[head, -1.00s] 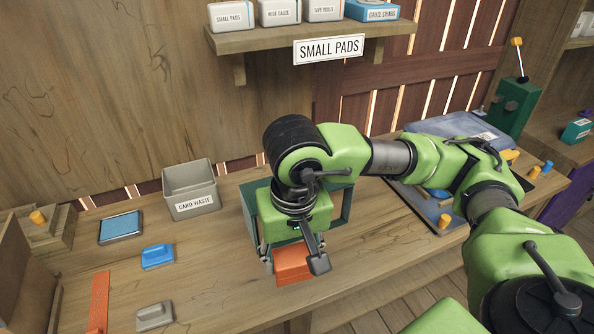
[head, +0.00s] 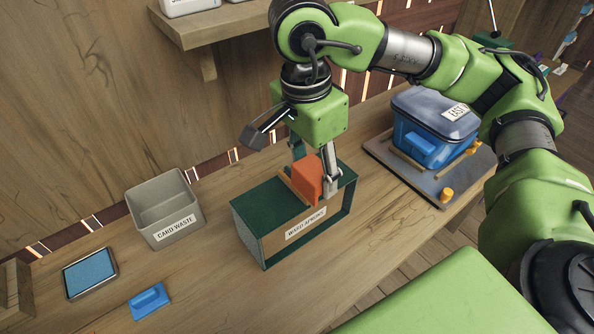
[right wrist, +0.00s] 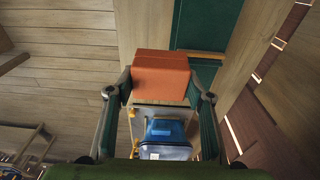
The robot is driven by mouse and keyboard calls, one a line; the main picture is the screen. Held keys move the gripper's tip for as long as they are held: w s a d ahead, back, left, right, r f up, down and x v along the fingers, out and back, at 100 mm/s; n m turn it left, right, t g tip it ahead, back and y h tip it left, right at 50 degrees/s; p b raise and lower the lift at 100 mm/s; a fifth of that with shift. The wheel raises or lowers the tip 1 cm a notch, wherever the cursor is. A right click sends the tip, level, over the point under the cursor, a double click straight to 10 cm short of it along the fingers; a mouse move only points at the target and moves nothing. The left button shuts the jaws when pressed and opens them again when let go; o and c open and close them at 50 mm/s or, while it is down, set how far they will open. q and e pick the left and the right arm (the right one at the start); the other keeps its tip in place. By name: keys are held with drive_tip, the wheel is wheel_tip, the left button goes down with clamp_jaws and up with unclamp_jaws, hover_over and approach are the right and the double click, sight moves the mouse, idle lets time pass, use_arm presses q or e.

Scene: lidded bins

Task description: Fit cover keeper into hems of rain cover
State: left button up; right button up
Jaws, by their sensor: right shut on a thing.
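My right gripper (head: 314,186) is shut on an orange block (head: 308,178), holding it at the top of a dark green box (head: 256,222) labelled WARD APRONS. In the right wrist view the orange block (right wrist: 160,76) sits between both fingers. I cannot tell whether the block touches the box. A blue bin (head: 418,148) with a dark blue cover (head: 425,104) and a white label stands on a grey mat to the right. I cannot make out which piece is the cover keeper, nor the cover's hems. My left gripper is not in view.
A grey CARD WASTE bin (head: 182,234) stands left of the green box. A blue pad in a tray (head: 90,272) and a blue handled block (head: 149,300) lie at the lower left. An orange knob (head: 446,195) is on the mat. A shelf (head: 215,38) overhangs the bench.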

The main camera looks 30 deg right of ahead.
drive_tip(key=w+f+p, duration=0.1)
drive_tip(key=w+f, duration=0.1)
drive_tip(key=w, duration=0.1)
drive_tip(key=w+d+f+p, duration=0.1)
drive_tip(key=w+f, duration=0.1)
drive_tip(key=w, duration=0.1)
drive_tip(key=w+f+p, duration=0.1)
drive_tip(key=w+f, duration=0.1)
drive_tip(key=w, duration=0.1)
drive_tip(key=shift+d+f, duration=0.3)
drive_tip(key=shift+f, duration=0.1)
drive_tip(key=f+p, duration=0.1)
drive_tip(key=f, duration=0.1)
drive_tip(key=w+f+p, duration=0.1)
drive_tip(key=f, duration=0.1)
drive_tip(key=shift+d+p, duration=0.15)
drive_tip(key=shift+p, duration=0.2)
drive_tip(key=shift+f, duration=0.35)
drive_tip(key=o, duration=1.2)
